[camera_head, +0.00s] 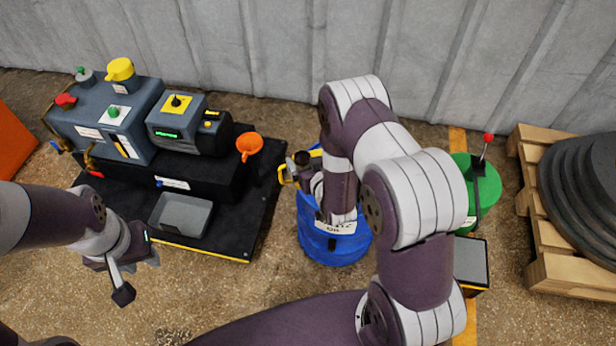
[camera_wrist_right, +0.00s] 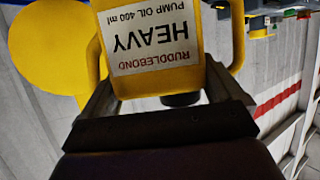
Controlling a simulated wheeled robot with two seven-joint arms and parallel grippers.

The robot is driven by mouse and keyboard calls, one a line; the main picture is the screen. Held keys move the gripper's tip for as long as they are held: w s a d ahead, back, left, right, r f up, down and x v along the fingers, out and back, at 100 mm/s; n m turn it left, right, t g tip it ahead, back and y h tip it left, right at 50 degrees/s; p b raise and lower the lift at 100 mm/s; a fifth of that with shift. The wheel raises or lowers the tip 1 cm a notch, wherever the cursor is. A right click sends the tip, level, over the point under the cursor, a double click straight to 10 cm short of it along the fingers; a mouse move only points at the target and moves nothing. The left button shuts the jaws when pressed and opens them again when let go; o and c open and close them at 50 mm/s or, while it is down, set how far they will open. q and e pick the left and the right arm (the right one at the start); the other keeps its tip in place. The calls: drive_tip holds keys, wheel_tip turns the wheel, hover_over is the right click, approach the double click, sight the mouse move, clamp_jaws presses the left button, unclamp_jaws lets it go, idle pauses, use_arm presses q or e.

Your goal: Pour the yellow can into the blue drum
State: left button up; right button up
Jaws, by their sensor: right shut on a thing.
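The blue drum (camera_head: 333,247) stands upright on the floor, right of the black bench. My right arm hides most of its top. The yellow can (camera_head: 287,176) is above the drum's far left rim, mostly hidden. My right gripper (camera_head: 303,172) is shut on it. In the right wrist view the can (camera_wrist_right: 200,72) sits between the fingers (camera_wrist_right: 165,110), its label "Ruddlebond pump oil 400 ml heavy" upside down. I cannot tell its exact tilt or whether oil is flowing. My left gripper (camera_head: 128,275) is low at the left, apart from the can and drum; its jaw gap is unclear.
The black bench (camera_head: 265,190) holds a grey pump unit (camera_head: 110,120), a grey tray (camera_head: 181,214) and an orange funnel (camera_head: 250,145) near the drum. A green drum (camera_head: 484,185) stands right of my right arm. A wooden pallet (camera_head: 560,270) is at the far right.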

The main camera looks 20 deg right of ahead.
drive_tip(key=shift+f+b, duration=0.95)
drive_tip(key=shift+f, duration=0.15)
drive_tip(key=shift+a+r+m+y, duration=0.1)
drive_tip(key=shift+r+m+y, duration=0.55)
drive_tip(key=shift+m, duration=0.25)
drive_tip(key=shift+r+m+y+p, duration=0.65)
drive_tip(key=shift+r+m+p, duration=0.25)
drive_tip(key=shift+r, duration=0.15)
drive_tip(key=shift+d+r+m+t+y+p, duration=0.15)
drive_tip(key=shift+d+r+m+y+p, duration=0.1)
drive_tip(key=shift+r+m, duration=0.25)
drive_tip(key=shift+d+r+m+t+y+p, duration=0.15)
drive_tip(key=shift+d+r+m+y+p, duration=0.1)
drive_tip(key=shift+r+m, duration=0.25)
drive_tip(key=shift+d+r+m+t+y+p, duration=0.15)
drive_tip(key=shift+d+r+m+y+p, duration=0.25)
drive_tip(key=shift+r+m, duration=0.15)
drive_tip(key=shift+d+r+m+t+y+p, duration=0.15)
drive_tip(key=shift+d+r+m+y+p, duration=0.25)
drive_tip(key=shift+r, duration=0.2)
drive_tip(key=shift+d+r+m, duration=0.4)
drive_tip(key=shift+r+m, duration=0.1)
drive_tip(key=shift+m, duration=0.05)
drive_tip(key=shift+s+d+r+m+t+y+p, duration=0.1)
drive_tip(key=shift+d+r+m+t+y+p, duration=0.45)
drive_tip(key=shift+d+m, duration=0.3)
idle(1.4)
